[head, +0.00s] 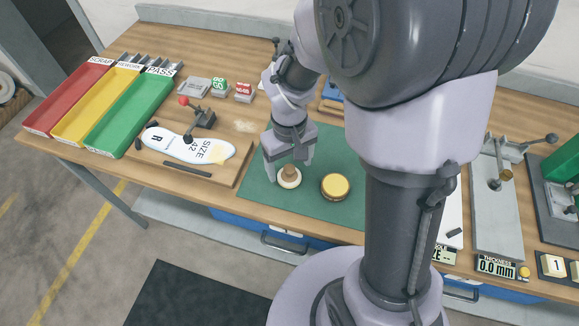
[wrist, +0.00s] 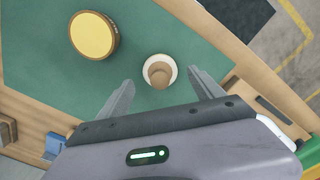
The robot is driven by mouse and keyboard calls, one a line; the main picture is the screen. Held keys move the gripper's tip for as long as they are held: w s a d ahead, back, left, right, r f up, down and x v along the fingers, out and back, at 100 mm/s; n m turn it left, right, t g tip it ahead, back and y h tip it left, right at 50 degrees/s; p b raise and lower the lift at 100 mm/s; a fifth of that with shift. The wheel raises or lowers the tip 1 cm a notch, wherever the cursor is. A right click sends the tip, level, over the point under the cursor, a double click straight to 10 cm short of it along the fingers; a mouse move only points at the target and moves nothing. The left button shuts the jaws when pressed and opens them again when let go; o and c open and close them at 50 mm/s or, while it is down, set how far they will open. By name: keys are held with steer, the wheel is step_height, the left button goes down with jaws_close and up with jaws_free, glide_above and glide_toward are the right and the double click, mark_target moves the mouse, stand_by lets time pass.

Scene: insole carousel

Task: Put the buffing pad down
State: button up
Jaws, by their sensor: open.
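The buffing pad, a white disc with a brown wooden knob (head: 290,178), sits flat on the green mat (head: 262,190). In the wrist view the pad (wrist: 160,71) appears between and just past my fingertips. My gripper (head: 288,166) points down right above the pad. Its two fingers are spread apart with a gap on each side of the knob, and it holds nothing. The wrist view shows the open fingers (wrist: 162,80) clearly.
A round tin with a yellow top (head: 335,187) stands on the mat to the right of the pad. A board with a white insole (head: 190,145) lies to the left. Red, yellow and green trays (head: 130,115) stand at the far left. The mat's front edge is close to the table edge.

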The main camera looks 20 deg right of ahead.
mark_target(289, 169)
step_height(289, 169, up, 8)
steer(key=p, duration=0.3)
steer(key=s+a+r+m+t+y, duration=0.1)
steer(key=s+a+r+m+t, duration=0.1)
steer(key=s+r, duration=0.4)
steer(key=s+a+r+m+t+y+b, duration=0.1)
steer(key=s+a+r+m+t, duration=0.1)
steer(key=s+r, duration=0.4)
steer(key=shift+s+r+m+t, duration=0.35)
steer(key=shift+r+m+t, duration=0.5)
steer(key=shift+m, duration=0.25)
steer(key=shift+o, duration=0.4)
